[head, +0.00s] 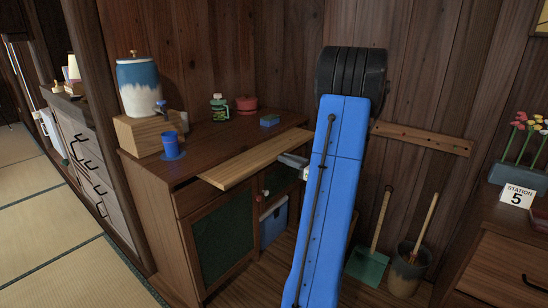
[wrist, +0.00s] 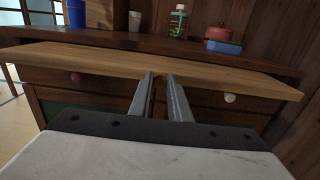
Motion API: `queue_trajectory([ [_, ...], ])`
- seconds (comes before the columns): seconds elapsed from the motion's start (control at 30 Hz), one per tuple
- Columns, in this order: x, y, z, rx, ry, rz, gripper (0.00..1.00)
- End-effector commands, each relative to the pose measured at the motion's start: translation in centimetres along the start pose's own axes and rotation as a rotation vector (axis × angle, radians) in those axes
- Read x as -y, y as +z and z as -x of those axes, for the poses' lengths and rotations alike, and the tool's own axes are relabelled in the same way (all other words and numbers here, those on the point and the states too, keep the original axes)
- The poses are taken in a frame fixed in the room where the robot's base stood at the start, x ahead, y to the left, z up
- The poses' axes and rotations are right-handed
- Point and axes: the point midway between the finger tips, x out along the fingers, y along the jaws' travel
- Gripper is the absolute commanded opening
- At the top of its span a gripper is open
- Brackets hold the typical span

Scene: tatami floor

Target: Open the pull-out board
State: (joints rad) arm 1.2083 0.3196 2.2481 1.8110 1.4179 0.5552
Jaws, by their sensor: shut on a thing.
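The pull-out board (head: 250,160) is a light wooden plank. It sticks out from under the dark cabinet's top toward the front, and it crosses the wrist view from side to side (wrist: 100,62). My gripper (head: 284,160) is at the board's front edge, toward its right part in the head view. In the wrist view the two grey fingers of my gripper (wrist: 165,80) reach the middle of the board's front edge and are shut on it. The fingertips' exact hold is partly hidden, and my blue arm hides what lies behind it in the head view.
On the cabinet top (head: 205,135) stand a blue-and-white jar (head: 138,85) on a wooden block, a blue cup (head: 170,145), a green bottle (head: 219,107), a red pot (head: 246,104) and a blue box (head: 269,120). A dustpan (head: 366,266) and bucket (head: 404,270) stand at right.

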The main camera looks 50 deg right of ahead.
Motion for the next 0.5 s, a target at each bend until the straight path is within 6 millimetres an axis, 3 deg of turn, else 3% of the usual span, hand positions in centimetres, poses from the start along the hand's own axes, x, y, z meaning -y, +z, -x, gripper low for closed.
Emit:
queue_trajectory([
  [0.03, 0.2, 0.0, 1.4, 0.0, -0.006, -0.001, 0.0],
  [0.2, 0.1, 0.0, 4.8, 0.001, -0.005, 0.0, 0.0],
  [0.5, 0.0, 0.0, 8.1, 0.0, -0.002, 0.0, 0.0],
])
